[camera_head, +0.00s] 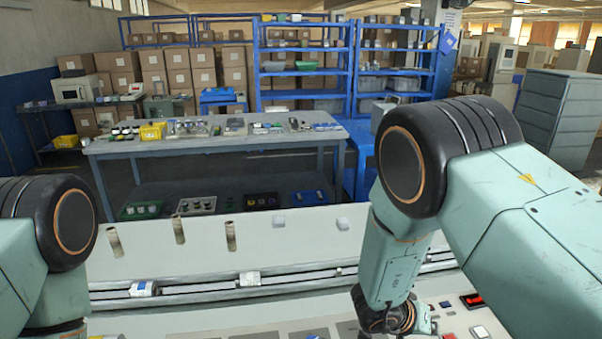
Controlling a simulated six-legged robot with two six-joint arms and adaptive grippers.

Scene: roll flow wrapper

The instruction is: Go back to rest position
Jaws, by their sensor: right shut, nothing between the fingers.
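My right arm reaches down from the right, and my right gripper (402,322) is at the bottom edge, partly cut off. It is shut and empty, over the left side of a control panel (452,310) with buttons and a red display. My left arm stands at the far left, and its gripper is out of the picture. The wrapper's pale machine bed (190,253) lies in front of me with a metal rail (200,292) across it.
Several short posts (179,229) stand up from the machine bed. Behind is a grey workbench (250,143) with parts and a yellow bin (153,131). Blue shelves (303,70) and cardboard boxes fill the back. The space above the bed between my arms is clear.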

